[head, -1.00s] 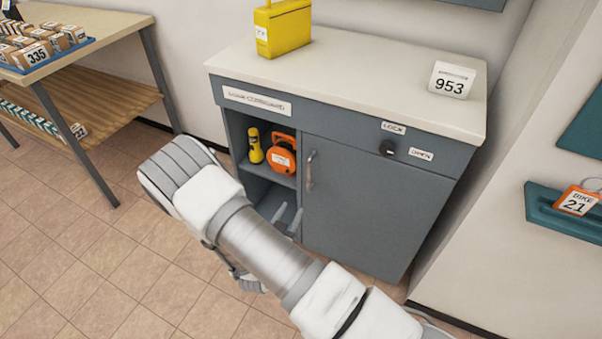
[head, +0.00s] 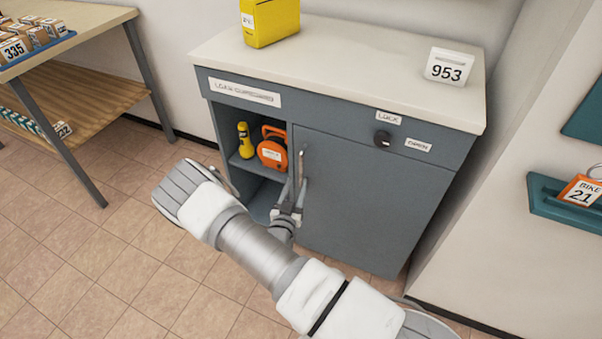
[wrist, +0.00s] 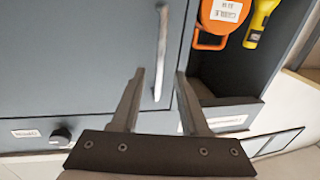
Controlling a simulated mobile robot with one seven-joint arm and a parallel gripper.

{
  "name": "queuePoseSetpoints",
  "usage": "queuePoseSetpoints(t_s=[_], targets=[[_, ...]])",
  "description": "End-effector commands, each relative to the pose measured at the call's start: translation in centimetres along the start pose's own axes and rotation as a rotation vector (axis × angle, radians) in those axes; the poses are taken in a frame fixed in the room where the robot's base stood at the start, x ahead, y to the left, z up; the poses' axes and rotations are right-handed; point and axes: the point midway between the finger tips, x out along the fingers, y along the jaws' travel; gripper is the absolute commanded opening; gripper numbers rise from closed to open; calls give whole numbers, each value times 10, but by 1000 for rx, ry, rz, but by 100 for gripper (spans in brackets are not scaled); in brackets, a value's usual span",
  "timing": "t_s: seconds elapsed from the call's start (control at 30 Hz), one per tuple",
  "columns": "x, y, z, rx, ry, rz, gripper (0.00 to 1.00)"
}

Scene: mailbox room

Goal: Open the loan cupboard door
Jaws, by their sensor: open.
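The loan cupboard (head: 340,105) is grey with a pale top. Its door (head: 370,205) looks shut, beside an open compartment on the left. The upright metal door handle (head: 304,166) is near the door's left edge; the wrist view also shows the handle (wrist: 162,45). My gripper (head: 295,188) is open at the handle's lower part. In the wrist view my gripper (wrist: 160,72) has one finger on each side of the handle's end; contact cannot be told. A dark knob (head: 383,139) sits between LOCK and OPEN labels; its exact setting is unclear.
The open compartment holds a yellow torch (head: 244,140) and an orange reel (head: 272,150). A yellow case (head: 270,22) and a 953 sign (head: 446,67) stand on top. A table (head: 90,25) is at left, a teal wall holder (head: 550,203) at right. Tiled floor is clear at left.

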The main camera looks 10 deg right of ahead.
Motion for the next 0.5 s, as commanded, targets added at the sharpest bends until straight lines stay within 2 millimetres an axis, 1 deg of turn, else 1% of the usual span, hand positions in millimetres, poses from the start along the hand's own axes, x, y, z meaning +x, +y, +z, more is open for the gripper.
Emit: queuePoseSetpoints(t_s=[0.03, 0.2, 0.33, 0.5], targets=[[12, 1, 1, 1, 2, 2, 45], [43, 1, 1, 2, 1, 2, 45], [57, 0, 1, 1, 0, 0, 45], [66, 0, 0, -1, 0, 0, 45]])
